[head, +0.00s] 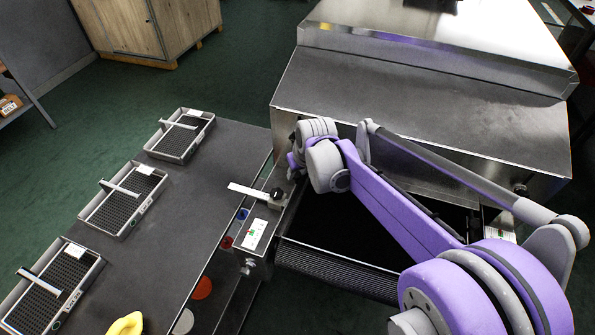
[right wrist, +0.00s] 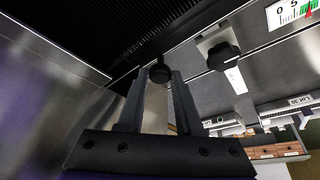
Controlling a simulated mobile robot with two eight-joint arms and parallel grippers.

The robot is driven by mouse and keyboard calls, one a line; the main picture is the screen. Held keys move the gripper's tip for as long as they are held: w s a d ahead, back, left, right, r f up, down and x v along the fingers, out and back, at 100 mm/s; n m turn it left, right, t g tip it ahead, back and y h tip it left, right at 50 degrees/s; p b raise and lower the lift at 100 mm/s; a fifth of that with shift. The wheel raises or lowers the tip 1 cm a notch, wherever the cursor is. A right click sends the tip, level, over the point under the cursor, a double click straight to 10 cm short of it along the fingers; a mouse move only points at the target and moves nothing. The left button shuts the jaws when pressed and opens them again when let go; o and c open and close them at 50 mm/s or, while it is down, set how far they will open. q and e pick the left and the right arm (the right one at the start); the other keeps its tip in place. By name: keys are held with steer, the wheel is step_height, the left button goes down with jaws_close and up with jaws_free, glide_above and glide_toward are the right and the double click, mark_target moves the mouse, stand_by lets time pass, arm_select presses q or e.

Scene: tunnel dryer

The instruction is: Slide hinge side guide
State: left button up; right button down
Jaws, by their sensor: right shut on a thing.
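My right gripper (right wrist: 164,78) is shut on a small black knob (right wrist: 158,70), whose head shows between its fingertips in the right wrist view. In the head view my right arm reaches across the dryer's mouth to its left edge, and the wrist largely hides the fingertips. A metal block there carries a black knob (head: 277,193) and a flat bar (head: 250,194) pointing left. A white scale plate (head: 255,233) with green marks lies below it; the wrist view shows a scale (right wrist: 293,12) with a red pointer. My left gripper is not in view.
A dark conveyor belt (head: 330,265) runs into the steel dryer housing (head: 420,95). Another black knob (right wrist: 223,56) sits right of my fingers. A grey table (head: 180,230) holds black mesh trays (head: 123,203) and a yellow object (head: 126,325). The table's middle is clear.

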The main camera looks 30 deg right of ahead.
steer(key=s+d, duration=0.3)
steer(key=s, duration=0.1)
steer(key=shift+d+p, duration=0.2)
steer(key=shift+p, duration=0.1)
steer(key=c, duration=0.6)
jaws_free()
steer(key=shift+w+a, duration=0.1)
steer(key=p+v, duration=0.1)
steer(key=v, duration=0.9)
steer(key=shift+r, duration=0.4)
steer(key=shift+p, duration=0.3)
